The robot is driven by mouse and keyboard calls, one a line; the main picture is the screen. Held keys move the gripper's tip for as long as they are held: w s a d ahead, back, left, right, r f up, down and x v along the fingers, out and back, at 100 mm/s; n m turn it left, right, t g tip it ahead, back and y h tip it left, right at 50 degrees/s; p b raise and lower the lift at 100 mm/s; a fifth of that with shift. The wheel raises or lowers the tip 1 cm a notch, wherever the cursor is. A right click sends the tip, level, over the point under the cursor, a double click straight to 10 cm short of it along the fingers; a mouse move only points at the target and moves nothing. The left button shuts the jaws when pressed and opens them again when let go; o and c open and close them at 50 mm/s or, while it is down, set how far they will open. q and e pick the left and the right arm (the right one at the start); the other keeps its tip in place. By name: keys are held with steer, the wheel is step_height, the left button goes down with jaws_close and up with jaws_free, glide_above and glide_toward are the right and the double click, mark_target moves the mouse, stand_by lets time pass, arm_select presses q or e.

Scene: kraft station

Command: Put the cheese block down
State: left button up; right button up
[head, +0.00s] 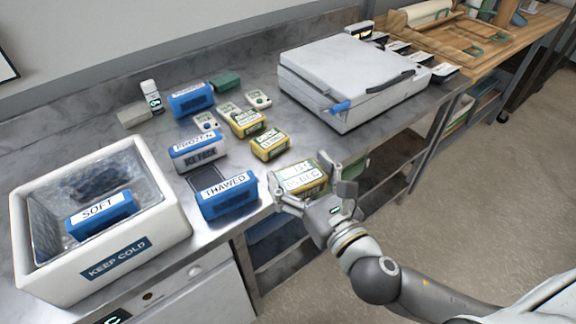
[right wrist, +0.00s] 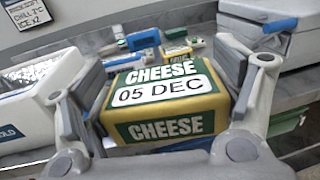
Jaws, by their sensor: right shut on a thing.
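The cheese block (head: 300,178) is yellow and green with a white label reading "05 DEC" in the right wrist view (right wrist: 165,97). My right gripper (head: 312,190) is shut on it, one finger on each side. In the head view the block is at the front edge of the steel counter (head: 235,242); I cannot tell whether it touches the counter. Two similar yellow and green blocks, one at the back (head: 247,123) and one nearer (head: 270,145), stand on the counter behind it. My left gripper is not in view.
A white "KEEP COLD" box (head: 160,225) holding a blue "SOFT" pack (head: 101,217) stands at the left. Blue "THAWED" (head: 227,197) and "FROZEN" (head: 198,152) packs stand left of the held block. A large grey lidded machine (head: 335,75) stands at the back right.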

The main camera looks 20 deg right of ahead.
steer(key=shift+w+a+r+n+y, duration=0.3)
steer(key=shift+w+r+y, duration=0.1)
steer(key=shift+w, duration=0.15)
steer(key=shift+w+a+r+n+y, duration=0.2)
steer(key=shift+w+a+r+y, duration=0.15)
steer(key=shift+w, duration=0.2)
steer(key=w+d+f, duration=0.1)
steer(key=w+f, duration=0.1)
steer(key=w, duration=0.2)
steer(key=w+d+f, duration=0.1)
steer(key=w+f, duration=0.2)
steer(key=w, duration=0.1)
steer(key=w+d+f, duration=0.1)
steer(key=w+f, duration=0.2)
steer(key=w, duration=0.1)
steer(key=shift+d+f, duration=0.1)
steer(key=shift+d, duration=0.1)
steer(key=shift+w+d+f+b, duration=0.15)
steer(key=shift+w+f+b, duration=0.2)
steer(key=shift+f, duration=0.1)
steer(key=shift+w+d+f+b, duration=0.1)
steer(key=shift+w+f+b, duration=0.1)
steer(key=shift+f, duration=0.45)
steer(key=shift+w+f+b, duration=0.15)
steer(key=shift+w+f, duration=0.05)
steer(key=shift+f, duration=0.9)
